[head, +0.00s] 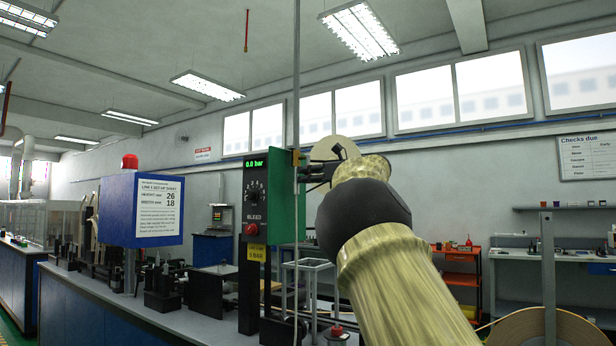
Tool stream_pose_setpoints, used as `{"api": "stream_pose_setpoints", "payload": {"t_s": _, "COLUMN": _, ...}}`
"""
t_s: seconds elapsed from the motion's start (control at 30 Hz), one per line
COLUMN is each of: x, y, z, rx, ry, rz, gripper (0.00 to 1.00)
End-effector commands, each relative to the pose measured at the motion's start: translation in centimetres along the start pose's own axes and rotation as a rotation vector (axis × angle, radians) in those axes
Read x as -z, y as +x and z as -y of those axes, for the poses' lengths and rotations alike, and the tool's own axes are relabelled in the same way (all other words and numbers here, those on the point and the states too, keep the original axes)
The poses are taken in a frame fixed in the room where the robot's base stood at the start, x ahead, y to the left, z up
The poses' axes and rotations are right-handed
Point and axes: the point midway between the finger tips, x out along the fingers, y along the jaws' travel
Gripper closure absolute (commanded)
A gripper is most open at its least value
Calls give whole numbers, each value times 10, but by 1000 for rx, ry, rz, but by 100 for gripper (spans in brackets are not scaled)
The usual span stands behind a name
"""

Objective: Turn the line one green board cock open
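The green board (288,212) stands upright on a black post above the blue bench. Its dark front panel (256,200) has a green readout of 0.0 bar, a round dial, the word BLEED and a red knob (251,229). A small yellow part (297,157) shows at the board's upper right edge; I cannot tell whether it is the cock's handle. My gripper (306,173) is at the board's right side, close to this part. My arm comes in from the lower right and partly hides the gripper. Contact and finger opening are unclear.
A blue box with a set-up sheet (158,210) and red beacon stands left of the board. A thin pale vertical pole (296,80) passes in front of the board. Machinery fills the bench (110,305). A large reel (540,328) is at the lower right.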

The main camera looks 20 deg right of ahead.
Motion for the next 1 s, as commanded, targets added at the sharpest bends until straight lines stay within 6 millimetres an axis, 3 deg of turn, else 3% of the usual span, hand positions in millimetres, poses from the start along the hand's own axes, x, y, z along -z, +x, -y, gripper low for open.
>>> {"api": "stream_pose_setpoints", "payload": {"t_s": 0.03, "x": 2, "y": 0, "z": 1, "rx": 2, "ry": 2, "rz": -1, "gripper": 72}}
{"api": "stream_pose_setpoints", "payload": {"t_s": 0.1, "x": 1, "y": 0, "z": 1, "rx": 2, "ry": 2, "rz": 0, "gripper": 62}}
{"api": "stream_pose_setpoints", "payload": {"t_s": 0.53, "x": -1, "y": -8, "z": 0, "rx": 1, "ry": 2, "rz": 2, "gripper": 62}}
{"api": "stream_pose_setpoints", "payload": {"t_s": 1.0, "x": 0, "y": -86, "z": 2, "rx": 4, "ry": 3, "rz": 2, "gripper": 62}}
